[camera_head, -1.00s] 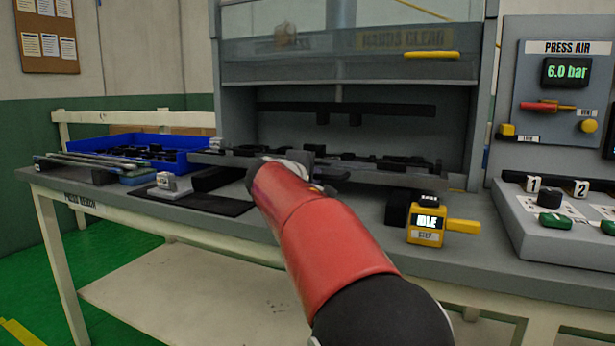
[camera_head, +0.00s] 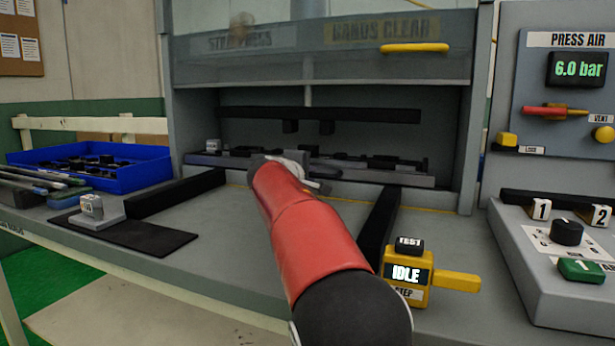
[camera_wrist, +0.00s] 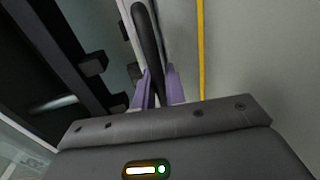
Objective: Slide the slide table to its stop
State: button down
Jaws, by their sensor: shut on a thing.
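The slide table (camera_head: 405,179) is a long grey plate carrying dark fixtures. It lies inside the press opening at the back of the bench in the head view. My gripper (camera_wrist: 159,88) shows in the wrist view with its two purple fingers shut on a black bar handle (camera_wrist: 147,38). In the head view my red arm reaches to the front middle of the slide table and hides the grip. Whether the table touches a stop at the back cannot be seen.
Dark rails (camera_head: 378,222) and (camera_head: 175,193) lie on the bench either side of my arm. A yellow step box (camera_head: 407,290) reads IDLE at right. A blue bin (camera_head: 120,180) stands at left. The raised guard has a yellow handle (camera_head: 414,47). A black bar (camera_head: 320,114) hangs above the table.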

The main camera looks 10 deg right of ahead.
jog(key=shift+w+d+r, duration=0.1)
jog(key=shift+r, duration=0.05)
jog(key=c, duration=1.5)
grip_release()
jog(key=shift+w+d, duration=0.1)
jog(key=shift+c, duration=0.2)
jog(key=shift+b+v, duration=0.9)
jog(key=shift+v, duration=2.95)
